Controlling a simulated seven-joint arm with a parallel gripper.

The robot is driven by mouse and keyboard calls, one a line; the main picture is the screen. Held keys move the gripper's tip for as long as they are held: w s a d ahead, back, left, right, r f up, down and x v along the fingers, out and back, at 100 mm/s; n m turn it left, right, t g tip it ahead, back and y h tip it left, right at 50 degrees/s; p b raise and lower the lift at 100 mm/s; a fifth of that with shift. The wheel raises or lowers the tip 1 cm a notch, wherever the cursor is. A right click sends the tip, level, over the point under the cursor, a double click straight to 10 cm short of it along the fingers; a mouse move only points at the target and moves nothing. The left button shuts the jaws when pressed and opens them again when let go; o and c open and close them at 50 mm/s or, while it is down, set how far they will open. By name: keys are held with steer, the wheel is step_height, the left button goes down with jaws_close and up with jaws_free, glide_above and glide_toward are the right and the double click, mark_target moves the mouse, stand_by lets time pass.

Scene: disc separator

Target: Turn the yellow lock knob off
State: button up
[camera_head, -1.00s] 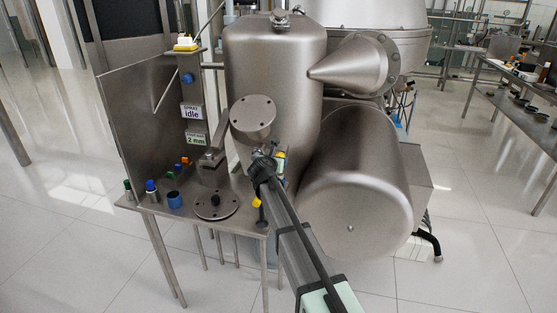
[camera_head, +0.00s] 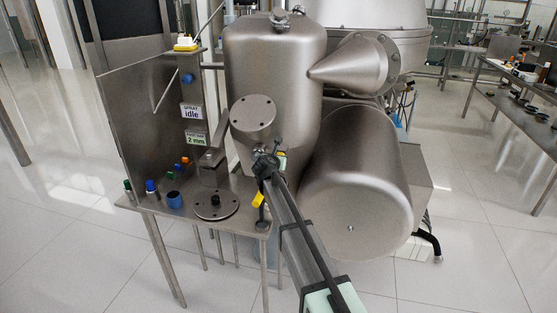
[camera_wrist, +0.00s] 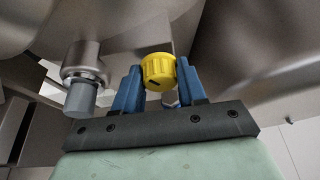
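The yellow lock knob (camera_wrist: 158,72) is round and ribbed, with a dark mark on its face. In the wrist view it sits between the two blue fingertips of my gripper (camera_wrist: 159,78), which appear to touch it on both sides.
A grey cylindrical fitting (camera_wrist: 82,95) stands close left of my fingers. The steel vessel (camera_head: 272,65) is behind, and a large drum (camera_head: 352,190) is right. The steel table (camera_head: 180,205) bears a blue knob (camera_head: 174,200) and a round flange (camera_head: 216,205). A yellow piece (camera_head: 258,200) shows beneath my gripper.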

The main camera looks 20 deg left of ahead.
steer(key=c, duration=0.5)
steer(key=shift+c, duration=0.2)
steer(key=shift+a+n+h, duration=0.15)
steer(key=shift+n+h, duration=0.75)
steer(key=shift+n, duration=0.3)
steer(key=shift+f+n+h, duration=0.1)
steer(key=shift+n+h, duration=0.7)
steer(key=shift+n, duration=0.4)
steer(key=o, duration=1)
steer(key=shift+o, duration=0.2)
steer(key=shift+s, duration=0.15)
